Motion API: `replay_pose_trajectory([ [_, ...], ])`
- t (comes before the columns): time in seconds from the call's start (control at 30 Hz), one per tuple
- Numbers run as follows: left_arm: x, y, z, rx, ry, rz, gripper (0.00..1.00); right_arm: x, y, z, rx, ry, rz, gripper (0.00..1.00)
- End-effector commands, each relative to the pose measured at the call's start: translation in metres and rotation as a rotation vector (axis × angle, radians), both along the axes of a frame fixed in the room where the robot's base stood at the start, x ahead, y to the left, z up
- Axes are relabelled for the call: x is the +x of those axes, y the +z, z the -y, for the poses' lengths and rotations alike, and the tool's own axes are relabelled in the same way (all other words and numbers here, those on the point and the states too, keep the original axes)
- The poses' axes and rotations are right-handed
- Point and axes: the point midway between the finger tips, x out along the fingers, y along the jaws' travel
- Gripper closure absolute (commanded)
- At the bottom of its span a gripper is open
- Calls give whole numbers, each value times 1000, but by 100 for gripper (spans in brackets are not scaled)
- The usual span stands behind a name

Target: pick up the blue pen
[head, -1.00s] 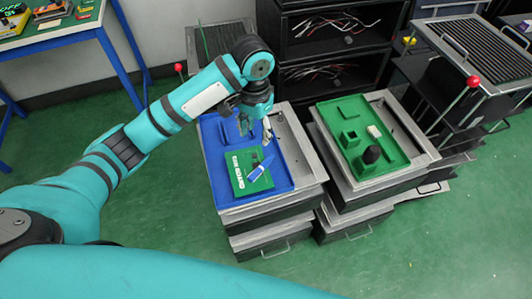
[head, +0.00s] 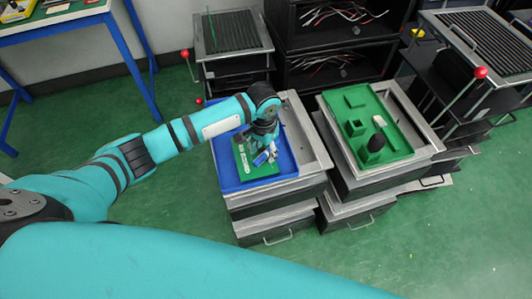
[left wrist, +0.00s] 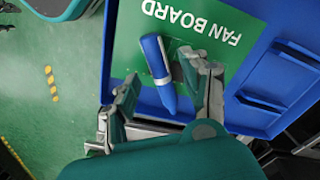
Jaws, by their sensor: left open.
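The blue pen (left wrist: 158,66), blue with a white band, lies on the green board marked "FAN BOARD" (left wrist: 210,28) in the left wrist view. In the head view the pen (head: 262,158) shows partly beside my left gripper (head: 259,148). In the left wrist view my left gripper (left wrist: 160,72) is open, with one finger on each side of the pen. I see no clear contact between fingers and pen. The board lies in a blue tray (head: 288,165). My right gripper is not in view.
A red-knobbed lever (head: 480,73) rises at the right. Green floor in front is clear.

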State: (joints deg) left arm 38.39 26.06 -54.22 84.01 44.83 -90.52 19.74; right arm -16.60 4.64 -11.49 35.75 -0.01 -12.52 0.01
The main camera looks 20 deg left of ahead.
Motion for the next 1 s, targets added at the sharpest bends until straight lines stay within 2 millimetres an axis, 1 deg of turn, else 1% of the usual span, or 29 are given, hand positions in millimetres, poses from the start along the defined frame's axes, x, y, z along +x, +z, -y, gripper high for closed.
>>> replay_pose_trajectory([
  [0.03,-1,-7,-1,1,0,-3,53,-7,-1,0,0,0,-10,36],
  [0.17,-1,-16,-1,2,-1,-1,53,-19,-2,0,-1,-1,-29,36],
  [0.37,-1,-16,-1,1,-1,-1,53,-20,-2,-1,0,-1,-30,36],
  [0.47,-1,-16,-1,1,-1,-1,64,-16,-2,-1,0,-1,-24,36],
  [0.7,-1,-16,-1,1,0,0,95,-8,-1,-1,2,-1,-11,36],
  [0.73,-1,-16,-1,1,0,0,98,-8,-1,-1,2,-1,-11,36],
  [0.83,-1,-16,-1,1,0,0,98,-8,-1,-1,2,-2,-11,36],
  [0.87,-1,-16,-1,1,0,0,100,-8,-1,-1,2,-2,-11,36],
  [1.0,-1,-16,-1,1,0,0,100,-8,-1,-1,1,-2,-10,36],
])
